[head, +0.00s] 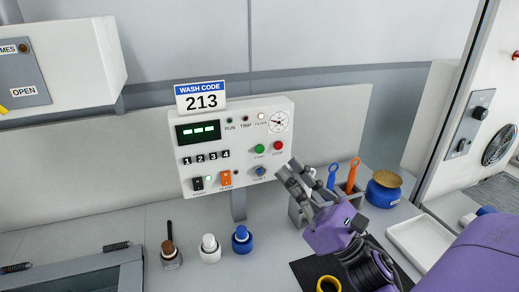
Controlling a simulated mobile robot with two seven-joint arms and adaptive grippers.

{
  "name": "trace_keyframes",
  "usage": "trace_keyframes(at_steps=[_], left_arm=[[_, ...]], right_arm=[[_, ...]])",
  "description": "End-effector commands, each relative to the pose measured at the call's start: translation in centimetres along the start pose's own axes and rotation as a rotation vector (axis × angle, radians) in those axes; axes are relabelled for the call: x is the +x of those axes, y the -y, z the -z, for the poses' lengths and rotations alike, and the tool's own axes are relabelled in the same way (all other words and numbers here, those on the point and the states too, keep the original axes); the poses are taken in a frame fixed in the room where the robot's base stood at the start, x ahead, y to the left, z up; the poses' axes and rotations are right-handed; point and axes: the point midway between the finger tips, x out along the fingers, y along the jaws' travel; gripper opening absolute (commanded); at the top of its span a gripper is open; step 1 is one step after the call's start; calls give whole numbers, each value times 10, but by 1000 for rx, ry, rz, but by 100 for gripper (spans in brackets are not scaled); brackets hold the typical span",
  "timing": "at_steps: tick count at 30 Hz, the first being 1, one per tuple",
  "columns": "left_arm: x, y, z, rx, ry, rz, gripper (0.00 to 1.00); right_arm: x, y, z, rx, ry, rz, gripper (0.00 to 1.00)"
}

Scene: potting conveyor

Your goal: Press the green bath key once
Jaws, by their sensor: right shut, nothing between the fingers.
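A white control panel (234,112) stands at the back of the bench. A green round button (259,148) is on its right half, beside a red round button (278,146) and above a blue one (260,171). I see no key labelled as a bath key; the small labels are hard to read. My right gripper (288,168) is shut and empty, its tips pointing up and left, just right of the blue button and below the red one in the picture. I cannot tell whether it touches the panel. The green button is in plain view. My left gripper is not in view.
The panel also has a dark display (198,132), keys numbered 1 to 4 (206,156), an orange switch (226,178) and a gauge (278,121). A "WASH CODE 213" sign (201,97) tops it. Brown, white and blue bottles (242,240) stand in front. A tray (415,240) lies right.

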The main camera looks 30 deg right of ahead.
Motion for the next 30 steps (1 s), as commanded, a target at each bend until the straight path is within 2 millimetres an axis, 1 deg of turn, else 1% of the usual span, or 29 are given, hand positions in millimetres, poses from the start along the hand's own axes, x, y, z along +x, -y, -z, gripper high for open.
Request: trace_keyframes(at_steps=[5, 15, 18, 24, 30], left_arm=[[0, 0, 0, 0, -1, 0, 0], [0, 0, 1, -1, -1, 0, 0], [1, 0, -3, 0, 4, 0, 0], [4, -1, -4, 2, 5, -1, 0], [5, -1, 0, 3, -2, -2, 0]], right_arm=[[9, 6, 6, 0, 1, -1, 0], [43, 30, 30, 0, 3, -2, 0], [50, 36, 37, 0, 1, -1, 0], [59, 43, 44, 0, 0, 0, 0], [61, 44, 44, 0, 0, 0, 0]])
